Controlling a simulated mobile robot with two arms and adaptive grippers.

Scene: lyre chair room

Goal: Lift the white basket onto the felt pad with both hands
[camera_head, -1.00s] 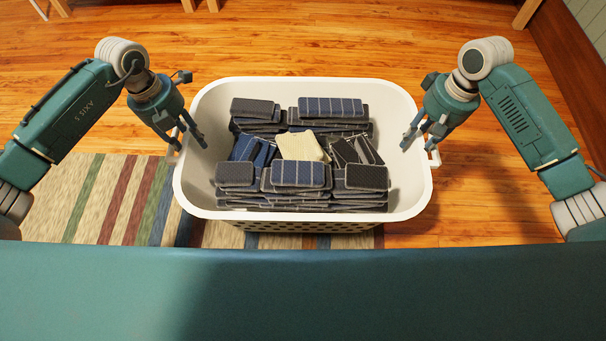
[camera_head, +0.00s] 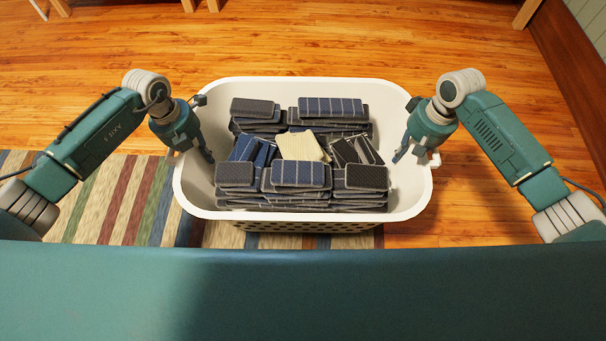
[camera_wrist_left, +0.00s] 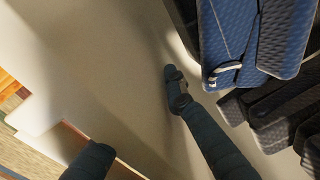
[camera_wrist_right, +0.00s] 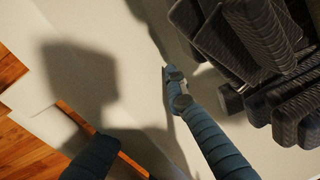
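The white basket (camera_head: 300,216) stands on the floor in the middle of the head view, full of folded dark cloths and one cream cloth (camera_head: 302,146). My left gripper (camera_head: 194,155) is at its left wall, my right gripper (camera_head: 410,157) at its right wall. In the left wrist view the fingers (camera_wrist_left: 132,118) are spread, one inside the basket and one outside. The right wrist view shows the same at the right gripper (camera_wrist_right: 130,112). White side handles show in the left wrist view (camera_wrist_left: 35,115) and right wrist view (camera_wrist_right: 28,95). I cannot make out a felt pad.
A striped rug (camera_head: 110,195) lies at the left, reaching under the basket's near side. Bare wooden floor (camera_head: 300,40) is clear behind the basket. Furniture legs (camera_head: 527,12) show at the top edge. My own teal body fills the bottom of the head view.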

